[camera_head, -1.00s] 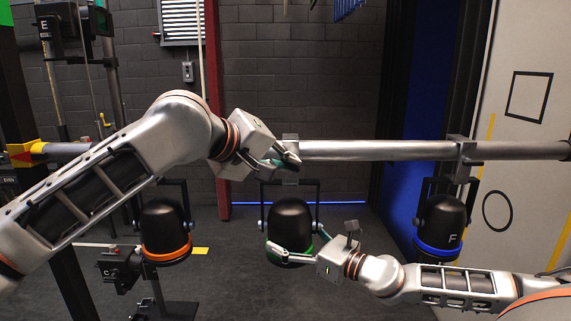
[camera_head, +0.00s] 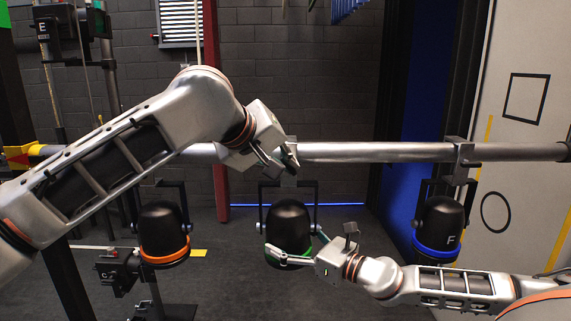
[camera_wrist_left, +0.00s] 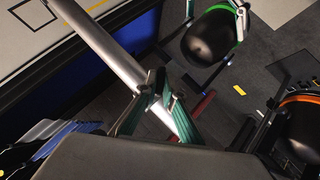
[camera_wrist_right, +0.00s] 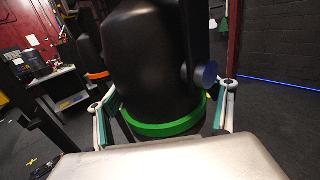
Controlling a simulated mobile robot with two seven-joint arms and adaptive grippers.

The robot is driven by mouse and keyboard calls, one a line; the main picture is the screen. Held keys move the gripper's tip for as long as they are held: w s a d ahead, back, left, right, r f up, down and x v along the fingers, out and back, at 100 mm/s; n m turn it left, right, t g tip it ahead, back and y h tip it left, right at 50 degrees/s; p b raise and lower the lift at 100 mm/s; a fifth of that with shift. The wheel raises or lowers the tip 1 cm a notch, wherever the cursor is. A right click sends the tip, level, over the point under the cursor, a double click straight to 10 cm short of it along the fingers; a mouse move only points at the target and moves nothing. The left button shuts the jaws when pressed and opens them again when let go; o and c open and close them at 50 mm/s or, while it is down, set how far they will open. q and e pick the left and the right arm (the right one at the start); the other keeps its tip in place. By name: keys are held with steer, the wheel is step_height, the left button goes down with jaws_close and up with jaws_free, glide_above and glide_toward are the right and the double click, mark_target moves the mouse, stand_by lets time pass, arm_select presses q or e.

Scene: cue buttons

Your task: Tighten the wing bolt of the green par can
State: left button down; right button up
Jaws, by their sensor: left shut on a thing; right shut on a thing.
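The green par can (camera_head: 289,222) is a black lamp with a green ring, hanging in a yoke from the pipe below its clamp (camera_head: 289,182). It also shows in the left wrist view (camera_wrist_left: 209,40). My left gripper (camera_head: 288,160) is at the clamp on the pipe, its fingers close together there. It is shut on the wing bolt, which the fingers mostly hide. My right gripper (camera_head: 291,251) is shut on the lamp's lower body, a finger on each side of the green ring (camera_wrist_right: 168,126) in the right wrist view.
The horizontal metal pipe (camera_head: 376,152) runs across behind my left forearm. An orange-ringed par can (camera_head: 163,223) hangs to the left and a blue-ringed one (camera_head: 441,219) to the right. Floor gear (camera_head: 118,270) stands at lower left. A pale panel (camera_head: 525,145) stands at right.

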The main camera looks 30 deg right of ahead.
arm_select(q)
steer(key=c, duration=2.2)
jaws_free()
steer(key=shift+o, duration=0.2)
steer(key=v, duration=1.2)
